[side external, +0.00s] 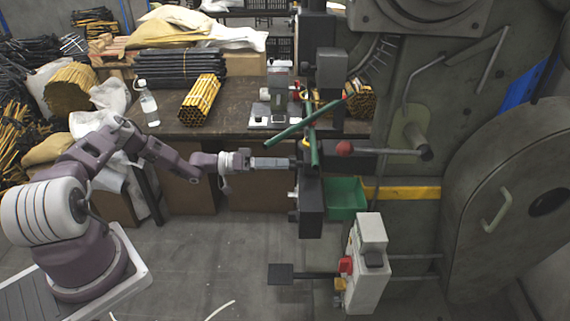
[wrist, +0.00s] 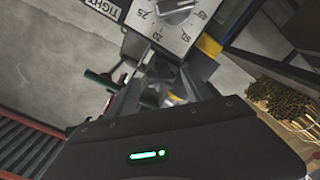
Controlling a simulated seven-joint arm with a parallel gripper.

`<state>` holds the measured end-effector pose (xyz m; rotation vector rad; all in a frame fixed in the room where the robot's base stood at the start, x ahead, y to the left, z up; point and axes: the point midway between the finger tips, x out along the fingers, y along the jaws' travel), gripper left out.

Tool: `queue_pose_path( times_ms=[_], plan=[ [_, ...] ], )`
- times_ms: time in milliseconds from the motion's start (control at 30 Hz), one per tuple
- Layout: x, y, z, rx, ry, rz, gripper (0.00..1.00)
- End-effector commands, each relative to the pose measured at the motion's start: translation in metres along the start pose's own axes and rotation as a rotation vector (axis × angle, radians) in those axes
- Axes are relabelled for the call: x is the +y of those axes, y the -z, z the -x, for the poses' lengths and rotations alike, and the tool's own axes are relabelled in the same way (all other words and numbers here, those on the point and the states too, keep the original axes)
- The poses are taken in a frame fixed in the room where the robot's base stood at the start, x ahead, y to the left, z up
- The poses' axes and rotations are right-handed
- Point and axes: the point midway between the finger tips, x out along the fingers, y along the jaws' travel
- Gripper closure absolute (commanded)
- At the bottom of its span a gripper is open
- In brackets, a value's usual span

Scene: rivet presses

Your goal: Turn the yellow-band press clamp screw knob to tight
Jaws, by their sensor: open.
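In the side external view my gripper (side external: 292,163) reaches in from the left, level, with its tips at the dark upright of a press (side external: 311,205). A small yellow ring (side external: 306,143) shows on the press just above the tips. In the wrist view my gripper (wrist: 168,62) is open, with nothing seen held between its fingers. Beyond the tips is a grey knob (wrist: 177,9) on a white numbered dial plate (wrist: 190,32), cut by the top edge. A "TIGHT" label (wrist: 101,8) shows left of it. I cannot tell whether this knob is the clamp screw.
Green bars (side external: 308,121) cross just above my gripper. A red-ball lever (side external: 344,148) and a green bin (side external: 346,198) are to the right. A yellow band (side external: 400,191) marks the large machine. A bench (side external: 225,115) stands behind; open floor lies below.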

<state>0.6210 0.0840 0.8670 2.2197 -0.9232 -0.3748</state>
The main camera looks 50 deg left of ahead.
Motion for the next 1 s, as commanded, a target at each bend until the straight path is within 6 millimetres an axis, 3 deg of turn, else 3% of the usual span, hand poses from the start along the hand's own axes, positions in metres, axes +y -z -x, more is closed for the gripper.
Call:
queue_pose_path(
  times_ms=[100,233,567,667,767,867,967,1000],
  plan=[
    [0.000,0.001,0.026,-0.002,0.004,-0.002,0.41],
    [0.000,0.001,0.047,0.000,0.003,-0.003,0.41],
    [0.000,0.001,0.053,0.002,0.002,-0.001,0.41],
    [0.006,0.011,0.053,-0.044,0.002,0.005,0.41],
    [0.031,0.045,0.053,-0.210,0.039,0.043,0.41],
    [0.072,0.085,0.053,-0.420,0.162,0.104,0.41],
    [0.131,0.103,0.043,-0.607,0.307,0.131,0.41],
    [0.161,0.101,0.036,-0.685,0.360,0.127,0.41]
  ],
)
